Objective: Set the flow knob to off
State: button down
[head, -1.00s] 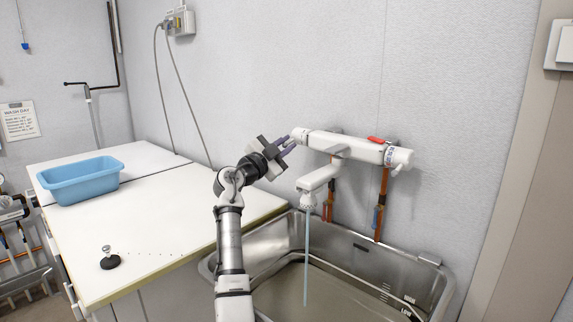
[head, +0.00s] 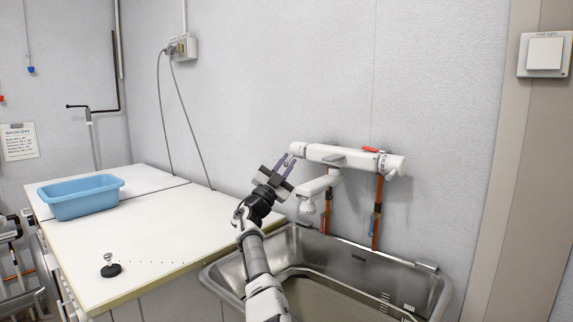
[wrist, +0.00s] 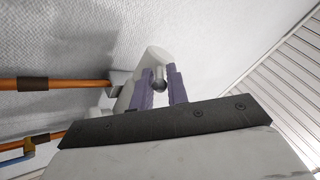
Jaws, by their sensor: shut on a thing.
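The white mixer tap bar (head: 335,155) is fixed on the wall above the sink. The flow knob (head: 295,149) is at its left end, partly hidden by my fingers in the head view. My gripper (head: 287,162) reaches up to that end from below left. In the wrist view, my two purple-grey fingers (wrist: 160,84) stand on either side of a small grey lever (wrist: 160,74) of the knob and are shut on it. The white spout (head: 317,186) hangs below the bar, and no water stream shows under it.
The steel sink basin (head: 345,262) lies below the tap. A red piece (head: 371,149) sits at the bar's right end. Copper pipes (head: 377,205) run down the wall. A white counter (head: 150,235) at left holds a blue tub (head: 82,198) and a black-based plug (head: 110,270).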

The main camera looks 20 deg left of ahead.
jog(key=shift+f+t, duration=0.35)
jog(key=shift+t, duration=0.05)
jog(key=c, duration=1.4)
grip_release()
jog(key=shift+w+a, duration=0.1)
jog(key=shift+r, duration=0.1)
